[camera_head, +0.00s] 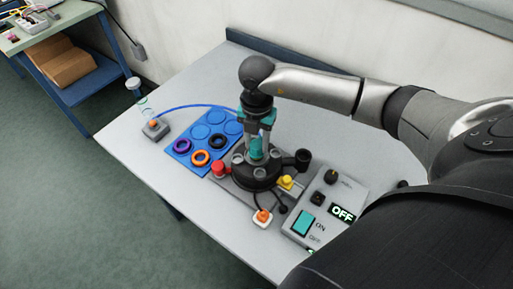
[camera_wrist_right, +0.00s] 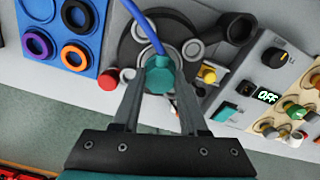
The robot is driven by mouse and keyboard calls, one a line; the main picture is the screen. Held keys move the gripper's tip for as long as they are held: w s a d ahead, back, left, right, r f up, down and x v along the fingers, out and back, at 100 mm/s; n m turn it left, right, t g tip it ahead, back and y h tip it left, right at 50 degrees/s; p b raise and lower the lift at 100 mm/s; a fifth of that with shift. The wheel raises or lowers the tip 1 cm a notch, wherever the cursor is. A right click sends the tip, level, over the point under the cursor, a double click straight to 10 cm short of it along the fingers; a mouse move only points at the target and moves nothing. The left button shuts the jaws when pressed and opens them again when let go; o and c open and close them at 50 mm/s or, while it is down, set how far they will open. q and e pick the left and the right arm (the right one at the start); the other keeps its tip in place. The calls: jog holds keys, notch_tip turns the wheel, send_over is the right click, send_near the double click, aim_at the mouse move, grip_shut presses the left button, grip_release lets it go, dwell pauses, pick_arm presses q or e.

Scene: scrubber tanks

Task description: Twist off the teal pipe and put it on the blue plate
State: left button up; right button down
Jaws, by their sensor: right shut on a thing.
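The teal pipe (camera_head: 257,149) stands upright on the round black base (camera_head: 252,176) of the scrubber unit; it also shows from above in the wrist view (camera_wrist_right: 160,76), with a blue hose joined to its top. My right gripper (camera_head: 260,138) points down over the base with its fingers on either side of the pipe, shut on it. The fingers also show in the wrist view (camera_wrist_right: 158,92). The blue plate (camera_head: 200,131) lies on the table left of the base. My left gripper is not in view.
The plate holds a purple ring (camera_head: 182,145), a black ring (camera_head: 217,141) and an orange ring (camera_head: 200,158); its other circles are empty. A red knob (camera_head: 218,168) stands between plate and base. A control box (camera_head: 325,205) showing OFF sits at the right.

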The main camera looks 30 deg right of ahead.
jog(key=shift+n, duration=0.8)
grip_release()
dwell(0.5)
dwell(0.4)
jog(key=shift+r+p, duration=2.75)
jog(key=shift+r, duration=0.8)
jog(key=shift+c, duration=0.4)
